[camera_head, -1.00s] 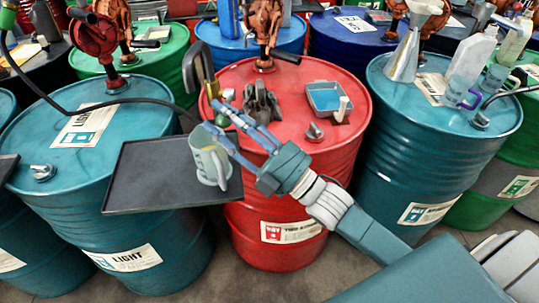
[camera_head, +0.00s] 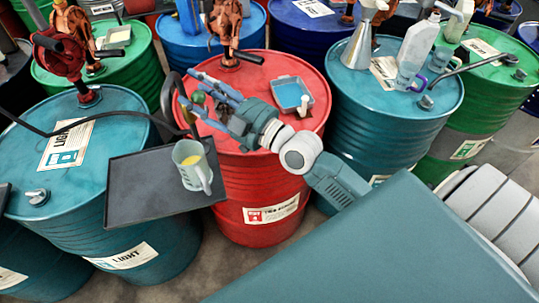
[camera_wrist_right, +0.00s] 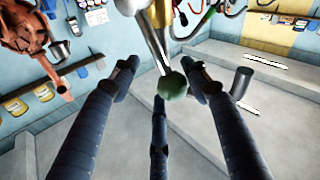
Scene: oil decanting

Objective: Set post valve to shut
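The post valve shows as a round green knob (camera_head: 198,98) beside a dark curved post (camera_head: 167,98) at the left side of the red drum. In the right wrist view, the green knob (camera_wrist_right: 172,84) sits at the end of a metal stem, between my spread fingers. My right gripper (camera_head: 205,92) is open around the knob; fingers and knob appear apart, though contact is hard to judge. A clear measuring jug (camera_head: 191,172) with yellow liquid stands on the black tray (camera_head: 135,190), below the gripper. My left gripper is not in view.
The red drum (camera_head: 290,140) also carries a small blue-lined tray (camera_head: 290,92) and a rust-coloured pump (camera_head: 224,25). Teal drums (camera_head: 70,200) stand on either side. A funnel (camera_head: 362,45) and a jug-like bottle (camera_head: 418,50) are on the right one.

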